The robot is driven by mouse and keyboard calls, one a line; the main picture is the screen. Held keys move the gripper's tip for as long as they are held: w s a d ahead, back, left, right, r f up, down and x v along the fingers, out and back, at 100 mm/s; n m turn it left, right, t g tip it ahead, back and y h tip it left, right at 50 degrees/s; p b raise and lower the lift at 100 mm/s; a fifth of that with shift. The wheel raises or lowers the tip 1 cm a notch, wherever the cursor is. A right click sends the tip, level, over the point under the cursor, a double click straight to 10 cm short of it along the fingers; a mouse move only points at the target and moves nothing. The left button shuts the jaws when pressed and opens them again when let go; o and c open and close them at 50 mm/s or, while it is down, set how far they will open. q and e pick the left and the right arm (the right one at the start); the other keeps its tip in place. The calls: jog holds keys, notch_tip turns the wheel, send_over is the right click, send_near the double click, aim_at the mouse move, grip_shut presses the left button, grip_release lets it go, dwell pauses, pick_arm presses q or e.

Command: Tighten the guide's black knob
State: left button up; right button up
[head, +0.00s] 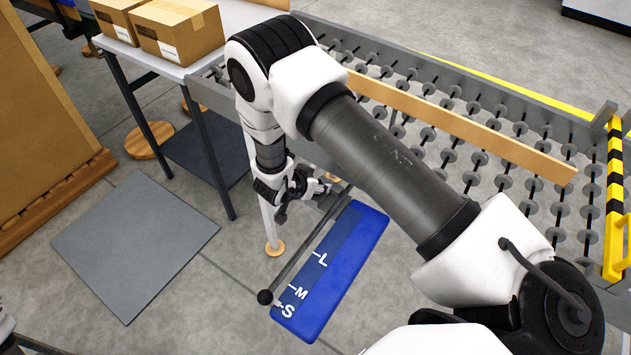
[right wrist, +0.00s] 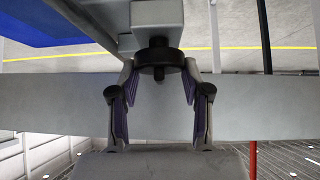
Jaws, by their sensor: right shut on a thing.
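The guide's black knob (right wrist: 158,64) shows in the right wrist view as a dark round disc under a grey block (right wrist: 157,22). My right gripper (right wrist: 160,82) is shut on the knob, with one finger at each side of its rim. In the head view my right gripper (head: 290,193) is low beside the roller table's near edge, and the knob there is hidden by the gripper and arm. The guide's long tan rail (head: 470,128) lies across the rollers. At the lower left edge only a small part of my left arm shows, and its jaws cannot be made out.
A blue scale plate (head: 345,255) marked S, M and L sits below, beside a grey rod ending in a black ball (head: 265,297). The roller table (head: 590,140) lies behind my right arm. Cardboard boxes (head: 178,30) stand on a table at upper left.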

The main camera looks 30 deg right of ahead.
dwell(0.3)
jog(key=o, duration=1.1)
jog(key=shift+o, duration=0.2)
jog(key=v, duration=0.7)
jog(key=shift+a+r, duration=0.1)
